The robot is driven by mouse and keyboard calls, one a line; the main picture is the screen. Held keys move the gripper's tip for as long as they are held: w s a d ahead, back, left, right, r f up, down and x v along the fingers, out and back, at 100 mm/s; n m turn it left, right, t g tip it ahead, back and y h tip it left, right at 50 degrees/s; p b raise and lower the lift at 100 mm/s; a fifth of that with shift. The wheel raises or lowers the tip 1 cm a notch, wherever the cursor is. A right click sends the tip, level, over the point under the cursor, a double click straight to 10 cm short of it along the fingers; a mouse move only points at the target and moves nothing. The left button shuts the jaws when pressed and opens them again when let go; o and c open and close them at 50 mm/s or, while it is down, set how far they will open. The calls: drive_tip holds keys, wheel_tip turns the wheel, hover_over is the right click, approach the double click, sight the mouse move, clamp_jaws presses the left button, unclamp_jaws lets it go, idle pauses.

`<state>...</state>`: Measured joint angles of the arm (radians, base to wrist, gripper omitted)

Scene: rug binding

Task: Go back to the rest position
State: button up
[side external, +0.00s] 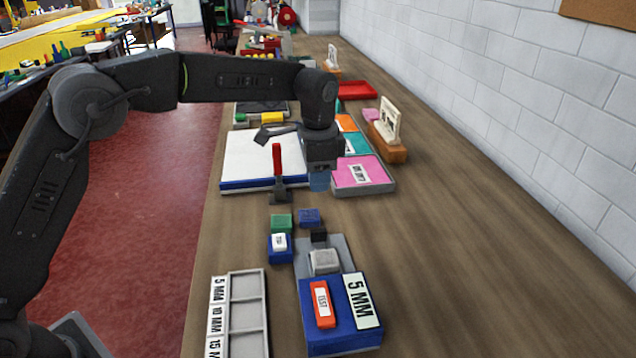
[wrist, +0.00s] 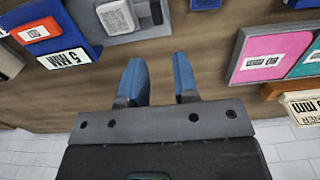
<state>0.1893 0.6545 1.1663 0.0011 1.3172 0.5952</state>
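My gripper (wrist: 160,82) shows in the wrist view with two blue fingers apart and nothing between them, only wooden table below. In the side view my gripper (side external: 319,182) points down above the table, in front of the pink block and the white board. The pink labelled block (side external: 362,173) lies to its right and also shows in the wrist view (wrist: 272,55). A blue block with a "5 MM" label (side external: 345,335) and a red "TEST" piece (side external: 322,303) lies at the near end of the table.
A grey sorting tray (side external: 248,310) stands near front left. Small green (side external: 281,222) and blue (side external: 309,217) blocks sit close in front of my gripper. A red-handled tool (side external: 277,165) stands upright just left of it. A wooden card holder (side external: 388,143) stands toward the wall. The table's right side is bare.

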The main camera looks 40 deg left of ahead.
drive_tip(key=s+a+r+n+t, duration=0.1)
drive_tip(key=s+a+r+n, duration=0.15)
drive_tip(key=s+r, duration=0.35)
drive_tip(key=s+a+r+n+t, duration=0.2)
drive_tip(key=s+a+r, duration=0.2)
drive_tip(key=s, duration=0.3)
drive_tip(key=s+a+f+n+t, duration=0.1)
drive_tip(key=s+f+n, duration=0.1)
drive_tip(key=s, duration=0.7)
drive_tip(key=s+a+f+n+t, duration=0.1)
drive_tip(key=s+a+f+n, duration=0.1)
drive_tip(key=s, duration=0.7)
drive_tip(key=shift+s+a+t, duration=0.15)
drive_tip(key=shift+a+t, duration=0.05)
drive_tip(key=shift+t, duration=0.1)
